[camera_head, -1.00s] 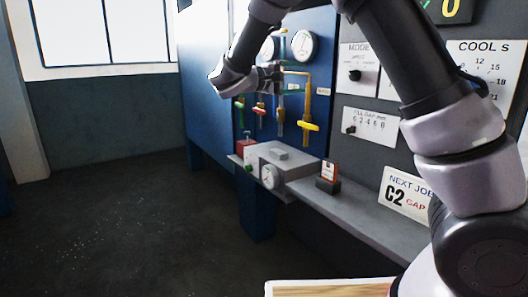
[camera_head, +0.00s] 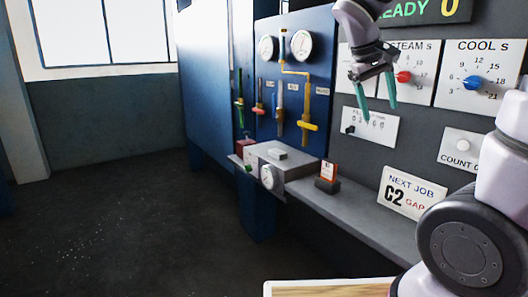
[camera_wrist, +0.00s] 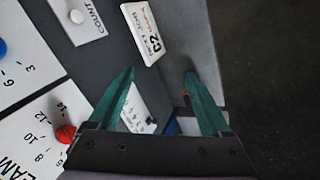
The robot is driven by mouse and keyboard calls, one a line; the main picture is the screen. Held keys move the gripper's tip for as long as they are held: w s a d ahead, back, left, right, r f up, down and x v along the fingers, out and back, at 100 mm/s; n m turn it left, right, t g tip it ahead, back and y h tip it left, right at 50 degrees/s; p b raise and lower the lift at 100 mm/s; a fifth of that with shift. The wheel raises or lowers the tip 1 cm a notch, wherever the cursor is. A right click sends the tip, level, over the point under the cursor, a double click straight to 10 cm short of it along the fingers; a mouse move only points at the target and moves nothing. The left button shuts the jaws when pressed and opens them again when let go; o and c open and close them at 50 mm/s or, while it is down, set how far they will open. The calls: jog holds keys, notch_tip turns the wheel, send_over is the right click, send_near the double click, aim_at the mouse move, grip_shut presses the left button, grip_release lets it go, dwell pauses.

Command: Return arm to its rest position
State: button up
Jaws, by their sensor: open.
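My gripper (camera_head: 376,98) is in the upper right of the head view, in front of the grey control panel (camera_head: 428,139). Its two green fingers point down and stand apart with nothing between them. In the wrist view the fingers of my gripper (camera_wrist: 158,88) are spread, and dark panel and shelf show beyond them. The gripper hides part of the panel to the left of the steam dial (camera_head: 403,77).
A blue panel (camera_head: 268,95) carries gauges, pipes and coloured valve handles. A grey shelf (camera_head: 375,217) runs below, bearing a grey box (camera_head: 284,165) with a gauge. A cool dial (camera_head: 473,83) and a NEXT JOB card (camera_head: 408,192) are at right. Open floor (camera_head: 130,230) lies left.

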jog(key=s+a+r+m+t+y, duration=0.1)
jog(key=s+a+m+t+y, duration=0.1)
jog(key=s, duration=0.3)
jog(key=s+a+r+m+t+y, duration=0.2)
jog(key=s+m+t+y, duration=0.1)
jog(key=s, duration=0.3)
jog(key=shift+y, duration=0.8)
jog(key=shift+d, duration=0.1)
